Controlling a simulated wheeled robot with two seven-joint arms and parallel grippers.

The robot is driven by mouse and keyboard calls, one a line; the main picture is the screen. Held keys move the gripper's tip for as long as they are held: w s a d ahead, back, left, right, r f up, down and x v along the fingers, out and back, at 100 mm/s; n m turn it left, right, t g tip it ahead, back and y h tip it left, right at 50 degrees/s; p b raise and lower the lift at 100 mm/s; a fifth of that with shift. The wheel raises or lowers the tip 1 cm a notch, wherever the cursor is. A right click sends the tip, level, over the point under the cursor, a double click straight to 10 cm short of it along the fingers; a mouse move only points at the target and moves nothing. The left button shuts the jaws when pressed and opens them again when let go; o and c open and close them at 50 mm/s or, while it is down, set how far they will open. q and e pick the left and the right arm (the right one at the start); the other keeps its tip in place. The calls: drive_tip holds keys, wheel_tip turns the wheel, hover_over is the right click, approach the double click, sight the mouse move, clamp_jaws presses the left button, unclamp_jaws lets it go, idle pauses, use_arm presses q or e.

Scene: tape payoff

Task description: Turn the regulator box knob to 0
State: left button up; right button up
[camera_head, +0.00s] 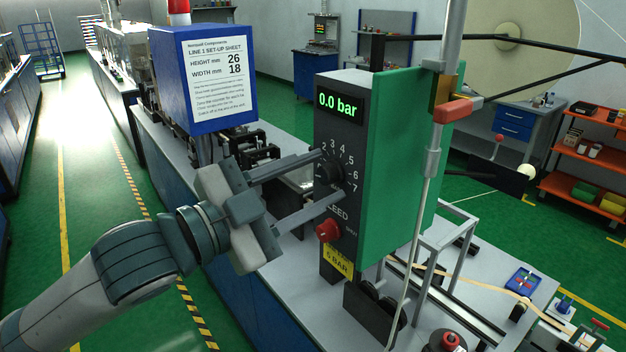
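The regulator box (405,150) is green with a dark front panel, and its green display (340,102) reads 0.0 bar. Its black knob (329,173) sits inside a printed dial whose figures 2 to 7 show; the lower figures and the knob's pointer cannot be made out. My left gripper (332,175) reaches in from the left, one finger above the knob and the other below it. Its fingertips are at the knob's edges, but I cannot tell whether they touch it. My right gripper is not in view.
A red knob (328,230) marked BLEED is on the panel just below my lower finger. A blue box with a set-up sheet (217,78) stands behind my gripper. A grey post with an orange-red lever (458,109) stands in front of the regulator box's right side.

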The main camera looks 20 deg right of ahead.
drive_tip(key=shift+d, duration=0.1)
use_arm(q)
drive_tip(key=shift+a, duration=0.1)
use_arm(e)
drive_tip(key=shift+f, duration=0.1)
use_arm(q)
drive_tip(key=shift+s+a+b, duration=0.2)
drive_tip(key=shift+a+b, duration=0.15)
drive_tip(key=shift+a, duration=0.25)
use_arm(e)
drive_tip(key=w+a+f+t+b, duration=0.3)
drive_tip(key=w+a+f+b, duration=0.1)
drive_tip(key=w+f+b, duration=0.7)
use_arm(q)
drive_tip(key=b+v, duration=0.4)
drive_tip(key=v, duration=1.2)
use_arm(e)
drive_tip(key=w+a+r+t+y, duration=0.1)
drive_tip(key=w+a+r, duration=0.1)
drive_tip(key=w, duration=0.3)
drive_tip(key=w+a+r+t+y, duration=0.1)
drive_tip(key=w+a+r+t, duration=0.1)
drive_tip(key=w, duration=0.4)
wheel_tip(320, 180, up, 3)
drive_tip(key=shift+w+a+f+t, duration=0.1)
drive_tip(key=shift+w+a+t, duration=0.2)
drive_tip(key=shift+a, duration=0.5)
